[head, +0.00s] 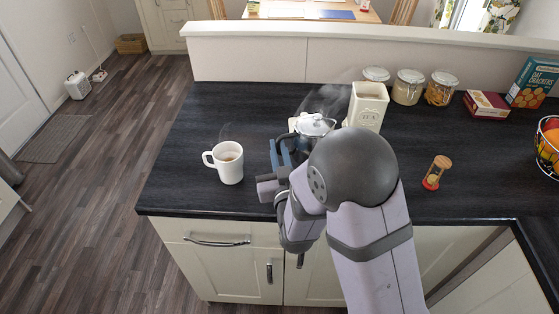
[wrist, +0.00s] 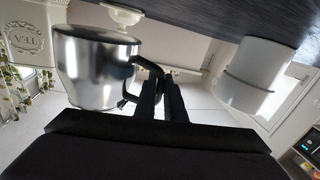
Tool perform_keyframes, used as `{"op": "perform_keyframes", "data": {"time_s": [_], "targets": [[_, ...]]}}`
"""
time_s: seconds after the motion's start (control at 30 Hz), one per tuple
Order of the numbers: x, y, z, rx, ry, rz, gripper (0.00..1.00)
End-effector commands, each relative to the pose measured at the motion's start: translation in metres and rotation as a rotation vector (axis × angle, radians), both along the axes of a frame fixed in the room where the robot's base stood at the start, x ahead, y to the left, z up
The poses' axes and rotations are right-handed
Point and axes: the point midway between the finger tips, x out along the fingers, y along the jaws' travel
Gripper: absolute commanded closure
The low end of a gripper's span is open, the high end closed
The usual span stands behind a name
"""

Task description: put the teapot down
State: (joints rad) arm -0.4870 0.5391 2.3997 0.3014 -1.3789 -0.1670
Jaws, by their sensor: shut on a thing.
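The shiny metal teapot (head: 315,125) is over the dark worktop, left of the tea canister and behind my gripper. My gripper (head: 283,150) is at its left side. In the wrist view, which is upside down, my gripper (wrist: 172,100) is shut on the black handle of the teapot (wrist: 95,75). The teapot looks about upright. Its underside seems to show there, apart from the worktop, but I cannot judge the height. My wrist partly hides its lower part in the head view.
A white mug (head: 230,165) of brown drink stands left of my gripper. The tea canister (head: 367,106) is close at the teapot's right. The worktop (head: 190,120) is clear behind the mug.

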Motion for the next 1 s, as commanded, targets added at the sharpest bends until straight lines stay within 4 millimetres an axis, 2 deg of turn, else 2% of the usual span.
{"op": "perform_keyframes", "data": {"time_s": [0.27,0.7,1.0], "targets": [[0.001,0.001,-0.003,0.001,-0.007,0.001,1.0],[0.001,0.0,-0.04,0.0,-0.005,0.001,1.0],[0.0,0.0,-0.043,0.002,-0.008,0.001,1.0]]}}
